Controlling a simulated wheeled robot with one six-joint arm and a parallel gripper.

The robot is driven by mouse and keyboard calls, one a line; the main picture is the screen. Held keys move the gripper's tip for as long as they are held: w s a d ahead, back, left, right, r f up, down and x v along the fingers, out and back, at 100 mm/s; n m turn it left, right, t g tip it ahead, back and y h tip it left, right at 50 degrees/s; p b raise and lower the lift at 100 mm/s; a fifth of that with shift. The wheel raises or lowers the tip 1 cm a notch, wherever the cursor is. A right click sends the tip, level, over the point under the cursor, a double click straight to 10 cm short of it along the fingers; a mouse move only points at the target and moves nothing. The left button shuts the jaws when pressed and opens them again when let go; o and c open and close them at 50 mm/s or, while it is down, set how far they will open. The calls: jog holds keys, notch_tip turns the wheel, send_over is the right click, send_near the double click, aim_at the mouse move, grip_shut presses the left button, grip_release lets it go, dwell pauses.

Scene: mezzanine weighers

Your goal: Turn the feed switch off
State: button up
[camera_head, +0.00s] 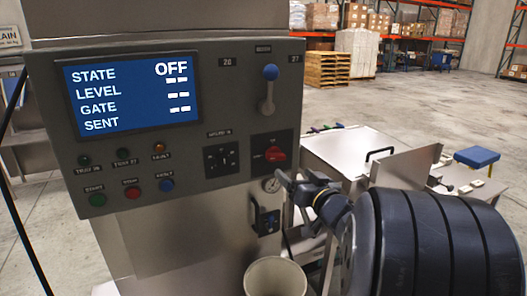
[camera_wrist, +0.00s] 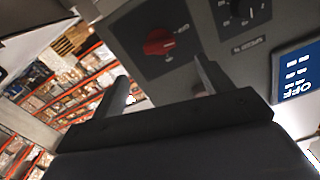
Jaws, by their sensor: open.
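A red rotary knob (camera_head: 275,154) sits on a black plate at the lower right of the grey control panel (camera_head: 200,105). Its handle lies roughly sideways; its label is too small to read. A black selector switch (camera_head: 220,157) is left of it. I cannot tell from the labels which is the feed switch. The screen (camera_head: 130,95) reads STATE OFF, with dashes for LEVEL and GATE. My gripper (camera_wrist: 163,82) is open and empty. In the wrist view the red knob (camera_wrist: 160,42) shows beyond the gap between the fingers, apart from them. The black selector (camera_wrist: 243,12) is to its right.
A blue-ball lever (camera_head: 269,88) is above the red knob. Green, red and blue buttons (camera_head: 132,192) line the panel's lower left. A steel bench (camera_head: 345,150) stands to the right; open floor lies behind.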

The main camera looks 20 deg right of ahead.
aim_at(278, 159)
jog(key=w+p, duration=0.2)
jog(key=w, duration=0.8)
jog(key=shift+w+a, duration=0.1)
jog(key=shift+w, duration=0.1)
jog(key=c, duration=1)
jog(key=shift+f+n+b, duration=0.15)
jog(key=shift+n+b, duration=0.45)
jog(key=shift+b, duration=0.1)
jog(key=shift+n, duration=0.7)
jog(key=o, duration=1)
